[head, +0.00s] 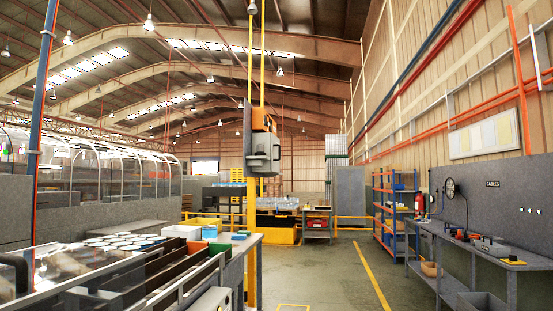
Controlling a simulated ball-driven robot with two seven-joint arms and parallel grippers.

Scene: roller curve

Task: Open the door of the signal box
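A grey box with an orange upper part (262,150) is fixed high on a yellow post (252,215) near the middle of the head view. It looks like the signal box, though no label on it can be read. It is small in view, and I cannot tell whether its door is open or shut. A thin grey upright piece shows along its left side. Neither of my grippers is in view.
A long bench with bins and round lids (125,240) fills the lower left, reaching close to the post. A grey workbench (480,250) with tools stands along the right wall. An orange-and-blue shelf (395,205) stands farther back. The floor (345,275) between is clear.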

